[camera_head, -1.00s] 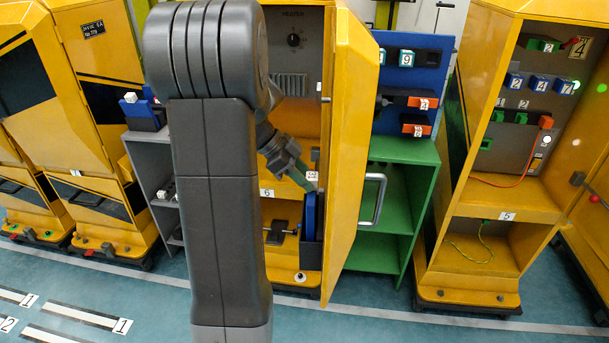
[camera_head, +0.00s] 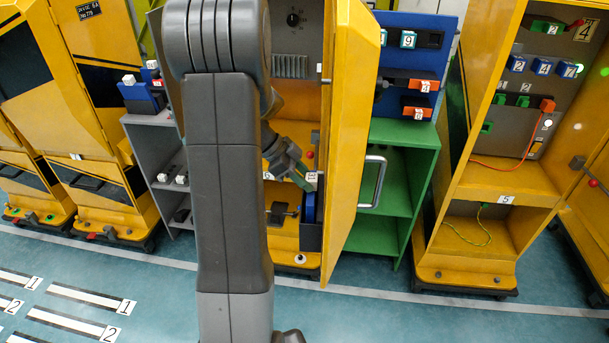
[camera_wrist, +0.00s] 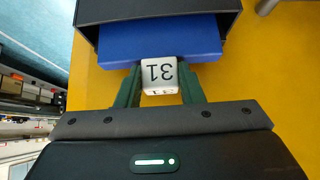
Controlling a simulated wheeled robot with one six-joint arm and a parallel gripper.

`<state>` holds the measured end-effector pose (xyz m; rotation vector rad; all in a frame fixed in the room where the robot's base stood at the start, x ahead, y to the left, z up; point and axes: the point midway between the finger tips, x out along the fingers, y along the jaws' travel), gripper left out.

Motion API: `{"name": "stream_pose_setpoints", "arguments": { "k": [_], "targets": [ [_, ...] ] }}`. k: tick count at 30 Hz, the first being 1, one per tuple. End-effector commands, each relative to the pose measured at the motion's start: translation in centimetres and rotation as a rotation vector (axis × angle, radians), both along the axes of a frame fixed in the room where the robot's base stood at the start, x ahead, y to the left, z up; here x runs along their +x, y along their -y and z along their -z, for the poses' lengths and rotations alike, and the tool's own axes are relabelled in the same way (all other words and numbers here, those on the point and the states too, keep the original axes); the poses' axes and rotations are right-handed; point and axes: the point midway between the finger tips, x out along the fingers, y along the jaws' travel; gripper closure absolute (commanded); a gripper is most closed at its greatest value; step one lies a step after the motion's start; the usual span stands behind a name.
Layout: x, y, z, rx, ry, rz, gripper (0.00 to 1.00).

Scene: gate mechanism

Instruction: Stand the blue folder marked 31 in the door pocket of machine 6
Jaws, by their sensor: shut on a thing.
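The blue folder (camera_head: 309,207) stands upright, partly inside a dark pocket (camera_head: 311,238) on the inner side of machine 6's open yellow door (camera_head: 348,150). In the wrist view the folder (camera_wrist: 160,42) enters the mouth of the dark pocket (camera_wrist: 170,9). My gripper (camera_head: 308,181) is shut on the tab, above the pocket. The folder's lower part is hidden inside the pocket.
The door's handle (camera_head: 373,182) sticks out to the right. A green shelf (camera_head: 405,165) stands right of the door, and machine 5 (camera_head: 500,215) stands open beyond it. A grey shelf (camera_head: 158,150) stands left of my arm. The floor in front is clear.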

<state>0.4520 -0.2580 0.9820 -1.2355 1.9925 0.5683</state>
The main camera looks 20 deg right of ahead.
Motion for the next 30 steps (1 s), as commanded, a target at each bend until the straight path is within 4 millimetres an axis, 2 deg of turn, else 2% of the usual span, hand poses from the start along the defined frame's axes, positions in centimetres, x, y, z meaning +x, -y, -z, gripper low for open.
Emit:
{"name": "stream_pose_setpoints", "arguments": {
  "k": [18,19,22,30],
  "targets": [
    [0.00,0.00,0.48,0.000,0.000,0.000,1.00],
    [0.01,0.01,0.51,-0.001,0.001,0.000,0.60],
    [0.01,0.01,0.51,-0.001,0.001,0.000,0.40],
    [0.01,-0.02,0.54,0.000,0.000,0.000,0.40]
  ]
}}
